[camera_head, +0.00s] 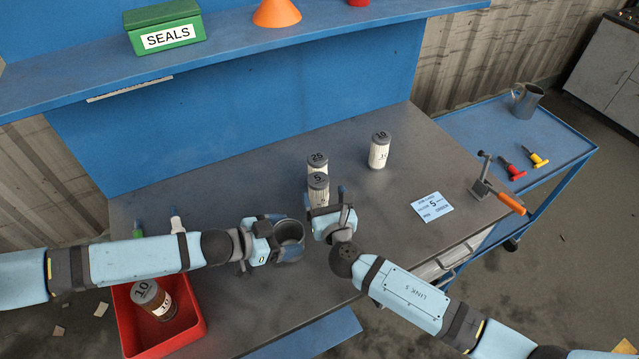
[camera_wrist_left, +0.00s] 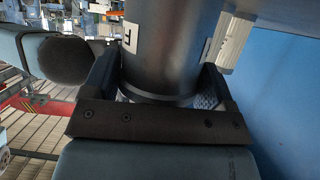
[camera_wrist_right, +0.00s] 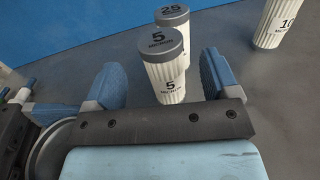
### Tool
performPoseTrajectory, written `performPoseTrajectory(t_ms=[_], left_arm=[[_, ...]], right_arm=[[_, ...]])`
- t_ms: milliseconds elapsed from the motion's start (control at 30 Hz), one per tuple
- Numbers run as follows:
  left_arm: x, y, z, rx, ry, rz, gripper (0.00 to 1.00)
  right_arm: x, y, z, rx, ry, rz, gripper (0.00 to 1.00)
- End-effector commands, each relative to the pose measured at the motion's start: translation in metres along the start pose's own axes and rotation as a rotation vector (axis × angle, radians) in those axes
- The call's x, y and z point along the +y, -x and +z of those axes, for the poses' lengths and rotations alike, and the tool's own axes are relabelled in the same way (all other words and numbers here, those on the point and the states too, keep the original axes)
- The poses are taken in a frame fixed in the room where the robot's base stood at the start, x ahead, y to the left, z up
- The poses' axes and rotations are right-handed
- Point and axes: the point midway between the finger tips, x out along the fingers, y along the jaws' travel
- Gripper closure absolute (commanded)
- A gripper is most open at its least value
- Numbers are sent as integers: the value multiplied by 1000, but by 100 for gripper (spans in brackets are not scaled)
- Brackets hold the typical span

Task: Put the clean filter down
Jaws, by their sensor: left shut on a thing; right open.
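The clean white filter marked 5 (camera_head: 318,190) stands upright on the grey bench (camera_head: 240,190), close in front of a filter marked 25 (camera_head: 317,162). It also shows in the right wrist view (camera_wrist_right: 168,75). My right gripper (camera_wrist_right: 160,82) is open, with its fingers to either side of the 5 filter's near side and the filter's body apart from both pads. My left gripper (camera_head: 283,240) is shut on a dark grey metal cylinder (camera_wrist_left: 165,45), seen as an open round housing in the head view. The filter's base is partly hidden by my right gripper in the head view.
A white filter marked 10 (camera_head: 380,150) stands farther right. A card reading 5 (camera_head: 432,207) and an orange-handled tool (camera_head: 497,192) lie right. A red bin (camera_head: 190,337) holds a brown-stained filter (camera_head: 153,299).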

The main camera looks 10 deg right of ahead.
Motion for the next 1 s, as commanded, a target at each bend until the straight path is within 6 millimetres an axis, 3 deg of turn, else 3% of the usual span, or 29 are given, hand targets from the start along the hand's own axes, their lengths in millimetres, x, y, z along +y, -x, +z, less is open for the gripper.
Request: performPoseTrajectory(t_ms=[200, 567, 667, 1000], left_arm=[[0, 0, 0, 0, 0, 0, 53], [0, 0, 0, 1, 0, 0, 53], [0, 0, 0, 1, 0, 0, 53], [0, 0, 0, 1, 0, 0, 53]], right_arm=[[0, 43, 0, 2, 0, 1, 19], [1, 71, 3, 42, -6, -2, 14], [0, 68, 4, 49, -2, -1, 14], [0, 14, 2, 49, 0, -1, 14]])
